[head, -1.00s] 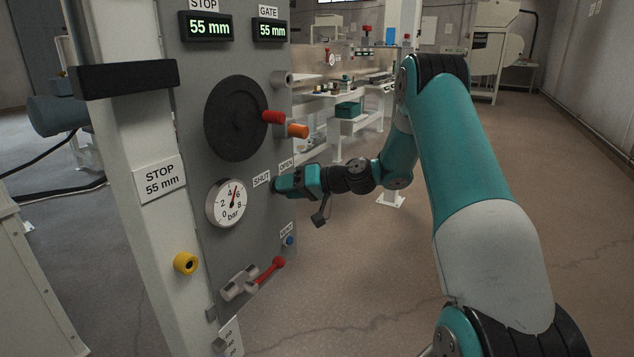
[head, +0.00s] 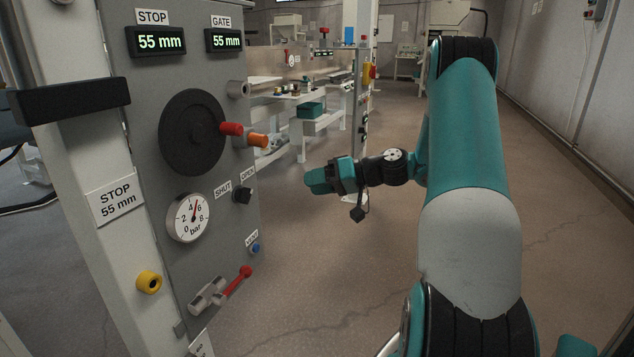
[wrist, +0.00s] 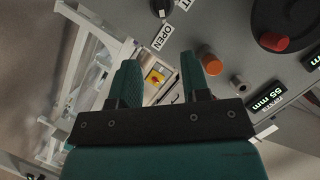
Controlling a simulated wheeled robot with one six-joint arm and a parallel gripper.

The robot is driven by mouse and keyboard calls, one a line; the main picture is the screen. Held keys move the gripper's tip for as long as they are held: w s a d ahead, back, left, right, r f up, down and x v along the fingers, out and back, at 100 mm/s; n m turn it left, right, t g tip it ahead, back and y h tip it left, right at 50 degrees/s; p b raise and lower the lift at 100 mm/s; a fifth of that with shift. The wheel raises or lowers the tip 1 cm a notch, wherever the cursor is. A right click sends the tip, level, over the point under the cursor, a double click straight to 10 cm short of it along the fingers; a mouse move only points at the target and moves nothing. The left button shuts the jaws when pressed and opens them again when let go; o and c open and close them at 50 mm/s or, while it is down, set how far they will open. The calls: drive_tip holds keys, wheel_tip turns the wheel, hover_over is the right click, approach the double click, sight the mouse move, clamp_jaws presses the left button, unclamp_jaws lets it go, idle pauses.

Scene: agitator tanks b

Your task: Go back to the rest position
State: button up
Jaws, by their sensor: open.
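My gripper (head: 318,180) hangs in free air to the right of the grey control panel (head: 225,125) in the head view, clear of its black knob (head: 243,195) between the SHUT and OPEN labels. In the wrist view my gripper (wrist: 162,72) shows two teal fingers apart with nothing between them. The black knob (wrist: 160,8) sits at the top edge of that view, beyond the fingers. The arm reaches forward and left from the right side of the head view.
The panel carries a black handwheel (head: 190,132) with a red grip, an orange-tipped part (head: 258,140), a pressure gauge (head: 188,217) and a red lever (head: 240,278). A white bench (head: 315,125) stands behind. The floor to the right is open.

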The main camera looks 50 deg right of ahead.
idle(0.4)
drive_tip(key=s+a+r+n+g, duration=0.1)
drive_tip(key=a+r+n+g, duration=0.2)
drive_tip(key=a, duration=0.9)
drive_tip(key=s+a+r+n+g, duration=0.15)
drive_tip(key=a+g, duration=0.35)
drive_tip(key=a, duration=0.7)
drive_tip(key=s+a+n+g+h, duration=0.25)
drive_tip(key=s+a, duration=0.35)
drive_tip(key=s, duration=0.4)
drive_tip(key=s+a+n+g+h, duration=0.25)
drive_tip(key=s+a, duration=0.35)
drive_tip(key=s, duration=0.4)
wheel_tip(320, 180, up, 27)
drive_tip(key=p, duration=2.6)
drive_tip(key=shift+r+t, duration=0.15)
drive_tip(key=shift+t, duration=0.25)
drive_tip(key=shift+a, duration=0.1)
